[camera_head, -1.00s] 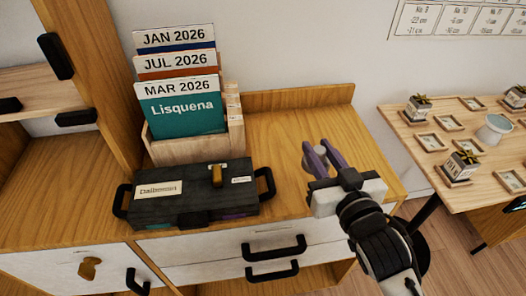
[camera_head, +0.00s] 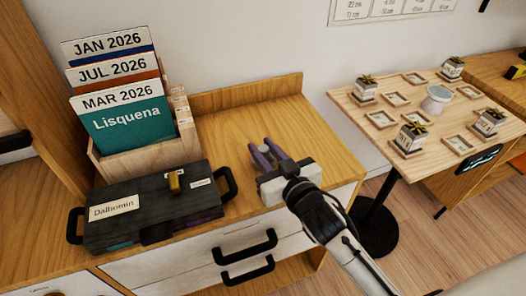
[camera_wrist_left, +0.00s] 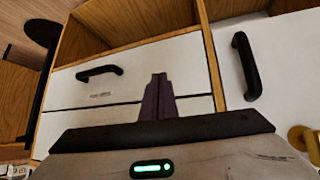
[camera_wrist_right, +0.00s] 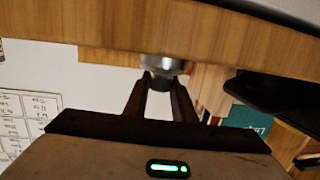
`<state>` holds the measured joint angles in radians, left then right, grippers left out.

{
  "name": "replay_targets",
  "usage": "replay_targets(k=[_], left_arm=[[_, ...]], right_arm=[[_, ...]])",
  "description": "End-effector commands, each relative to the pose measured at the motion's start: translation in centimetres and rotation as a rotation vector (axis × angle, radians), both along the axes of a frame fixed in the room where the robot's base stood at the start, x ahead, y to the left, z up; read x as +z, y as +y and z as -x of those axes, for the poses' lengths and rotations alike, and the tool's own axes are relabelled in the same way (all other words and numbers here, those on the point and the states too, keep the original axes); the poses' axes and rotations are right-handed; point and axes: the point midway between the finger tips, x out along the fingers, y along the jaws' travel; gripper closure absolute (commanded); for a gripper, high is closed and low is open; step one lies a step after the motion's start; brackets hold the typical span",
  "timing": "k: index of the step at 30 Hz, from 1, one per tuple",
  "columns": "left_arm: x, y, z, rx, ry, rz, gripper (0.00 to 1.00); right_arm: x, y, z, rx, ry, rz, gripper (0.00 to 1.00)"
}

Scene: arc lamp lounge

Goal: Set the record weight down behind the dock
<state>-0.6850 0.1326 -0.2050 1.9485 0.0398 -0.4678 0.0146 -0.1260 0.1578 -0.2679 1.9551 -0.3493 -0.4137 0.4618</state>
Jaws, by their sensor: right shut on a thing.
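My right gripper (camera_head: 260,145) is shut on the record weight, a small silvery piece. The weight shows between its fingertips in the right wrist view (camera_wrist_right: 162,65). In the head view the gripper is over the wooden cabinet top, right of the dark box; I cannot tell whether the weight touches the wood. My left gripper (camera_wrist_left: 158,78) shows only in the left wrist view, shut and empty, in front of white drawers. Nothing in view is clearly marked as the dock; the dark box labelled Dalbomin (camera_head: 150,208) stands on the cabinet top.
A wooden holder (camera_head: 140,158) with dated cards stands behind the box. The cabinet top (camera_head: 295,125) is bare on the right, with a raised back edge (camera_head: 245,95). A table (camera_head: 375,138) with small plants and square trays stands farther right.

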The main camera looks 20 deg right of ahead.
Motion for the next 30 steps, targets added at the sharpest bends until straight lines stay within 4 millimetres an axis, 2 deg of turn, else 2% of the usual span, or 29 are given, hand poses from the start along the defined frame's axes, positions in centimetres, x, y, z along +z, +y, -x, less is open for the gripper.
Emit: replay_targets(k=[11,12,15,26,30], left_arm=[[-0.2,0.0,-0.1,-0.001,-0.001,-0.002,1.00],[-0.2,0.0,-0.1,-0.001,-0.001,-0.002,1.00],[-0.1,0.1,-0.1,-0.001,-0.001,-0.002,1.00],[0.1,0.2,-0.1,0.003,-0.002,-0.002,1.00],[0.0,0.2,0.0,0.004,-0.001,-0.002,1.00]], right_arm=[[-0.4,0.0,0.0,0.001,-0.004,-0.002,1.00],[-0.6,0.0,0.0,0.000,-0.001,-0.001,0.75],[-0.5,0.0,0.0,0.000,-0.001,-0.001,0.58],[0.0,0.0,0.0,0.001,-0.002,0.000,0.58],[-0.1,-0.2,1.8,0.000,0.002,-0.002,0.58]])
